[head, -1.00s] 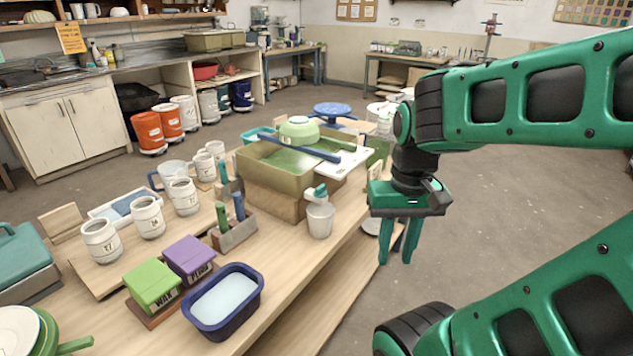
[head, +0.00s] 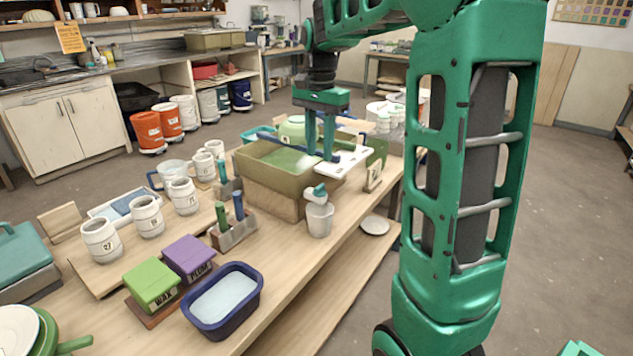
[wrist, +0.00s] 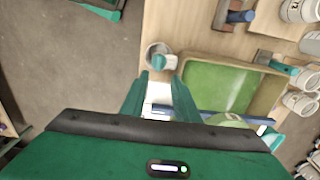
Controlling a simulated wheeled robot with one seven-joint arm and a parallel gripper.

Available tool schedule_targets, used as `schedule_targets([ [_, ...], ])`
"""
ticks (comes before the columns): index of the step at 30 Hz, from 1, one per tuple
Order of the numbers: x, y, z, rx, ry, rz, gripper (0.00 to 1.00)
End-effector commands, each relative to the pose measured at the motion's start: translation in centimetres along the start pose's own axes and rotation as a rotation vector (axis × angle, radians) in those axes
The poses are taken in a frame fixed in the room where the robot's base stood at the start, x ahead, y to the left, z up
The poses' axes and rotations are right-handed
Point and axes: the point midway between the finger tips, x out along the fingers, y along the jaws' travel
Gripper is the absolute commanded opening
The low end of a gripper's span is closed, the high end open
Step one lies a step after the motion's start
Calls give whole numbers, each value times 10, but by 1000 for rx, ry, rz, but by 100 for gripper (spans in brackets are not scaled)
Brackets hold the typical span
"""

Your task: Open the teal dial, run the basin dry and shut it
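The olive basin (head: 262,180) holds green liquid and stands raised on a wooden block on the table. The teal dial (head: 319,190) is at its near right corner, directly above a small white cup (head: 319,220). My gripper (head: 321,156) is open and empty, fingers pointing down, above and behind the dial near the basin's right end. In the wrist view the dial (wrist: 159,62) shows over the cup, just beyond my fingertips (wrist: 160,78), and the basin (wrist: 205,60) lies to the right. How far the dial is turned I cannot tell.
A tool holder (head: 234,232), a blue tub (head: 223,298) and several white jars stand on the table. Floor to the right is clear.

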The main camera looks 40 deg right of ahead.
Motion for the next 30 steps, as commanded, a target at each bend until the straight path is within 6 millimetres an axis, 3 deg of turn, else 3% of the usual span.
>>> schedule_targets([
  [15,83,2,0,0,-2,3,28],
  [21,96,2,0,0,-1,1,28],
  [30,97,2,-1,1,0,0,28],
])
